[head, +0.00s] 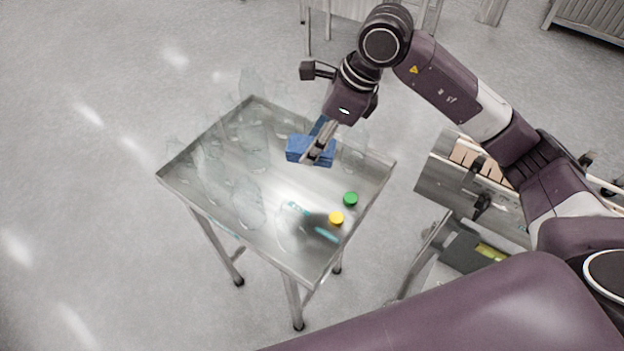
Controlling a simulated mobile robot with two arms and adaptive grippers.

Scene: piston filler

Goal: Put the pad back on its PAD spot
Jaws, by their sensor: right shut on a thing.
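The blue pad (296,149) is a blue block in the head view, over the far right part of the steel table (368,192). My right gripper (314,154) reaches down from above and is shut on the pad, with its fingers covering part of it. I cannot tell whether the pad touches the table top or hangs just above it. No PAD marking can be made out. My left gripper is not in view.
Several clear glass vessels (250,208) stand on the table's left and far parts. A green cap (350,199), a yellow cap (336,218) and a teal-handled tool (326,235) lie near the right edge. A steel machine (437,178) stands to the right, apart from the table.

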